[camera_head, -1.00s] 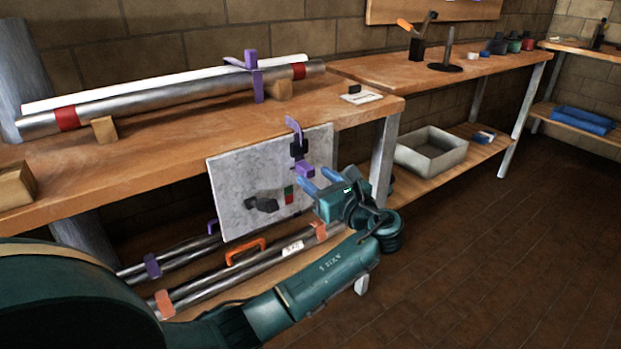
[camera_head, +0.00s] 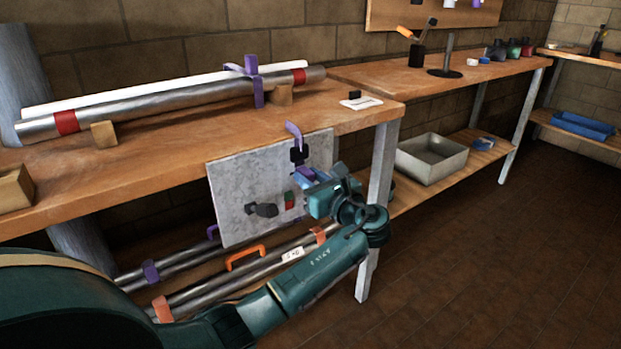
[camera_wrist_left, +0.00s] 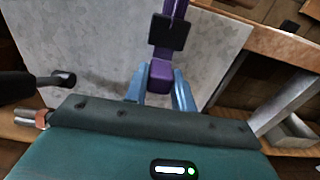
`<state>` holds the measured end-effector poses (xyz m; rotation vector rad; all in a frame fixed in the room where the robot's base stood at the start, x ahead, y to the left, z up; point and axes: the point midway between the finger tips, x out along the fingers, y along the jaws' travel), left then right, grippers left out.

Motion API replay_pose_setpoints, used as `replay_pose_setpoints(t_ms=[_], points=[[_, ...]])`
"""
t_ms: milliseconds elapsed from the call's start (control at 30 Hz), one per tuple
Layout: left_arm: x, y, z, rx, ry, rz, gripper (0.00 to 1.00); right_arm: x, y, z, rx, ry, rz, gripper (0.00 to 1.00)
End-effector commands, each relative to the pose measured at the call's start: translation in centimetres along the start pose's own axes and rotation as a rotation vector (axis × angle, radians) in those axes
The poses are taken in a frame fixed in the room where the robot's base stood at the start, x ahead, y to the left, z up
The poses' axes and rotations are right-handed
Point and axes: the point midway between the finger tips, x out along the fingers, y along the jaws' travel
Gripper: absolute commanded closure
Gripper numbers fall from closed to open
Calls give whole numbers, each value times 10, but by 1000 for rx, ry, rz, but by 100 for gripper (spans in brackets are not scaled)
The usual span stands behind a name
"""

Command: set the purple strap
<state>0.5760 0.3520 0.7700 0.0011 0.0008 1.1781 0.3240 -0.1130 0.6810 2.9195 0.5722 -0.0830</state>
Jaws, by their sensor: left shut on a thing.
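A purple strap (camera_head: 293,132) with a black buckle (camera_head: 298,154) hangs at the right side of a grey panel (camera_head: 232,188) on the bench front. In the left wrist view the strap's lower purple block (camera_wrist_left: 160,75) sits between the two blue fingers of my left gripper (camera_wrist_left: 160,82), below the black buckle (camera_wrist_left: 171,33). My left gripper (camera_head: 312,180) is shut on this block, in front of the panel. The fingers partly hide the block in the head view. Another purple strap (camera_head: 257,85) goes around a metal tube and a white tube on the bench. My right gripper is not in view.
A green and red switch (camera_head: 289,200) and a dark knob (camera_head: 262,210) sit on the panel, left of my gripper. A bench leg (camera_head: 383,165) stands close on the right. Tubes with an orange handle (camera_head: 245,255) lie below. The floor at right is clear.

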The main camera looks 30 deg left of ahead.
Motion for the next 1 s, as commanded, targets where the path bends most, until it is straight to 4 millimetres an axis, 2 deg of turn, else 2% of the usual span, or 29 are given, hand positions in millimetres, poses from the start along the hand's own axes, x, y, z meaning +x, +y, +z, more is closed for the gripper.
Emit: replay_pose_setpoints(t_ms=[33, 167, 433, 533, 767, 1000], points=[[0, 0, 0, 0, 1, 1, 90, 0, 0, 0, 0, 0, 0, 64], [0, 0, 0, 0, 1, 1, 100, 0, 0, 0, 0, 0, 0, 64], [0, 0, -2, 2, 1, 1, 100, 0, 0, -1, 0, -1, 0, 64], [0, 0, -14, 7, 3, 2, 100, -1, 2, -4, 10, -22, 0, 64], [-1, 0, -55, 4, 3, 1, 100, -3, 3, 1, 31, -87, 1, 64], [-1, 0, -62, 0, 2, 0, 100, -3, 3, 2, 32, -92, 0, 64]])
